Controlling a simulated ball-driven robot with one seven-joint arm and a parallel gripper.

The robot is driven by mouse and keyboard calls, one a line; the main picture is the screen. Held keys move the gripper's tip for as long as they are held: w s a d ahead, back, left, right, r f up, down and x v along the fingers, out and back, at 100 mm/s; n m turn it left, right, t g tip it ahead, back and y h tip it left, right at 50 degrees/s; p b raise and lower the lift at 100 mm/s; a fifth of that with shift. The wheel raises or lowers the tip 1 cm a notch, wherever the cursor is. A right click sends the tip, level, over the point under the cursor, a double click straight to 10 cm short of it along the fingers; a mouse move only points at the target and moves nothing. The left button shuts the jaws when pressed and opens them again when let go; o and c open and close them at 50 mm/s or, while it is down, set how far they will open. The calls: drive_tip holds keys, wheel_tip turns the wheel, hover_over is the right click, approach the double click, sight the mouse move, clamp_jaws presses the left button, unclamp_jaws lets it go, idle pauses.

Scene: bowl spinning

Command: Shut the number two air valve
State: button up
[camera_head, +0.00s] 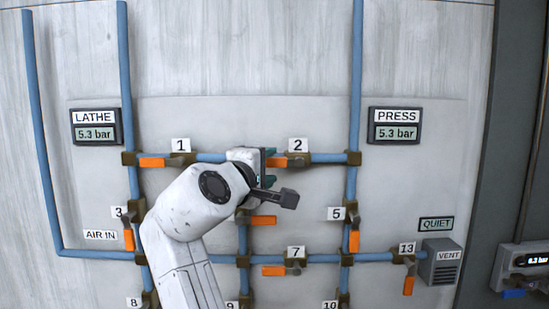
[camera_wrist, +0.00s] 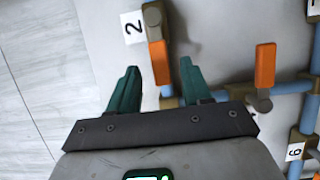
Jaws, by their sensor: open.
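The number two valve has an orange handle (camera_head: 277,162) that lies along the horizontal blue pipe, pointing left from its pivot, under the white "2" label (camera_head: 298,145). In the wrist view the same handle (camera_wrist: 158,62) sits between the two green fingertips of my gripper (camera_wrist: 160,68), beside the "2" label (camera_wrist: 132,27). My gripper (camera_head: 268,167) is open, with a finger on each side of the handle. A gap shows on both sides in the wrist view; the depth of the fingers around the handle is hard to tell.
A second orange handle (camera_wrist: 265,65) stands to the right in the wrist view. In the head view valve 1 (camera_head: 152,162), valve 5 (camera_head: 354,241) and valve 7 (camera_head: 273,271) surround my arm. The LATHE gauge (camera_head: 95,126) and PRESS gauge (camera_head: 394,126) both read 5.3 bar.

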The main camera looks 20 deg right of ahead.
sight(273, 163)
drive_tip(key=shift+p+x, duration=0.4)
drive_tip(key=shift+x, duration=1.8)
clamp_jaws()
